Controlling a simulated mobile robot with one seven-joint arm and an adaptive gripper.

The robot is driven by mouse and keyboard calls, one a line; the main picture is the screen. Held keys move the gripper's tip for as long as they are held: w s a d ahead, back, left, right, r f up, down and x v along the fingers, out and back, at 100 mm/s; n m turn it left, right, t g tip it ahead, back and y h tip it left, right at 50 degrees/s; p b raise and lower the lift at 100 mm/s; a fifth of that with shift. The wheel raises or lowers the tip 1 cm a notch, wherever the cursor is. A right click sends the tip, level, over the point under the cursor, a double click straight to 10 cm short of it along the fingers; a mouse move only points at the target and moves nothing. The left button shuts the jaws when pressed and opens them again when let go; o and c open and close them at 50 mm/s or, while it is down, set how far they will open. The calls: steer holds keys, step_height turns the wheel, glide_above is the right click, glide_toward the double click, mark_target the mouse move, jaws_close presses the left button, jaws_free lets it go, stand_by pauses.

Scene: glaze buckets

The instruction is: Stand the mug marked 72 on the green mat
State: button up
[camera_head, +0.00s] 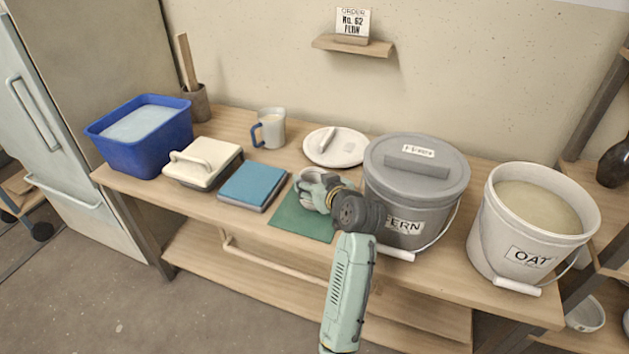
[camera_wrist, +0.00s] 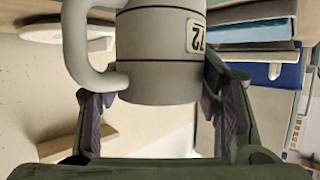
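The mug marked 72 (camera_wrist: 155,75) is pale grey with thin dark bands, a handle at left and a "72" label; it appears upside down in the wrist view. My gripper (camera_wrist: 155,105) has a finger on each side of it and looks closed on its body. In the head view my gripper (camera_head: 318,188) is above the green mat (camera_head: 296,222), at the table's front edge. The mug is mostly hidden there by my gripper. I cannot tell whether its base touches the mat.
A grey lidded FERN bucket (camera_head: 410,210) stands close right of my gripper, and an OAT bucket (camera_head: 520,240) farther right.

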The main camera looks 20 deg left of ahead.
steer(key=o, duration=0.4)
steer(key=shift+r, duration=0.1)
steer(key=b+v, duration=0.1)
steer(key=v, duration=0.6)
steer(key=shift+s+d+r, duration=0.1)
steer(key=shift+s+d, duration=0.05)
